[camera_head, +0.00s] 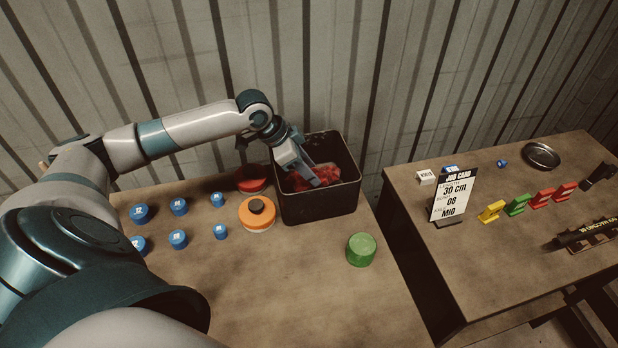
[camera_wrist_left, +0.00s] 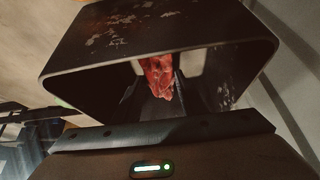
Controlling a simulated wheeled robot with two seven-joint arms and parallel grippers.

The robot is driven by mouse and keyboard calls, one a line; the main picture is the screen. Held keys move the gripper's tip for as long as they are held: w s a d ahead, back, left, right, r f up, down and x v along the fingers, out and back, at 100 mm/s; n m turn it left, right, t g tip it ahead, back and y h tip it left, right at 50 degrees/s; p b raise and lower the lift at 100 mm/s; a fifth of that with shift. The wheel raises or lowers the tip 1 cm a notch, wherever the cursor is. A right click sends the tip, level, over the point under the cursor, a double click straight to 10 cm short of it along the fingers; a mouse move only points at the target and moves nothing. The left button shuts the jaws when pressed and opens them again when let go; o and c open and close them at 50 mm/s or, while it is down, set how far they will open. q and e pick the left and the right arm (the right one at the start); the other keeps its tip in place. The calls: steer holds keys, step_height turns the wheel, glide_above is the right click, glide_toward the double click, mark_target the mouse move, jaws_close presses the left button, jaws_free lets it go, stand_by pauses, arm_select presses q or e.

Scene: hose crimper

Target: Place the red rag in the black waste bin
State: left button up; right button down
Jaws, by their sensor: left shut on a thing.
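The black waste bin (camera_head: 318,208) stands at the back of the left table. Its rim and scuffed outer wall also show in the left wrist view (camera_wrist_left: 140,32). The red rag (camera_head: 318,177) is inside the bin's opening, at my left gripper's fingertips. It also shows in the left wrist view (camera_wrist_left: 160,76). My left gripper (camera_head: 312,178) reaches down into the bin from the left and is shut on the rag. The lower part of the bin's inside is hidden, so I cannot tell whether the rag touches the bottom. My right gripper is not in view.
Several blue caps (camera_head: 178,206), an orange round container (camera_head: 257,213), a red item (camera_head: 251,178) and a green cylinder (camera_head: 361,249) stand near the bin. The right table holds a job card (camera_head: 453,196), coloured clips (camera_head: 517,205) and a round dish (camera_head: 541,155). A gap separates the tables.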

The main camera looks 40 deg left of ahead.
arm_select(q)
steer(key=shift+f+p, duration=0.65)
steer(key=shift+f, duration=1.25)
steer(key=o, duration=1)
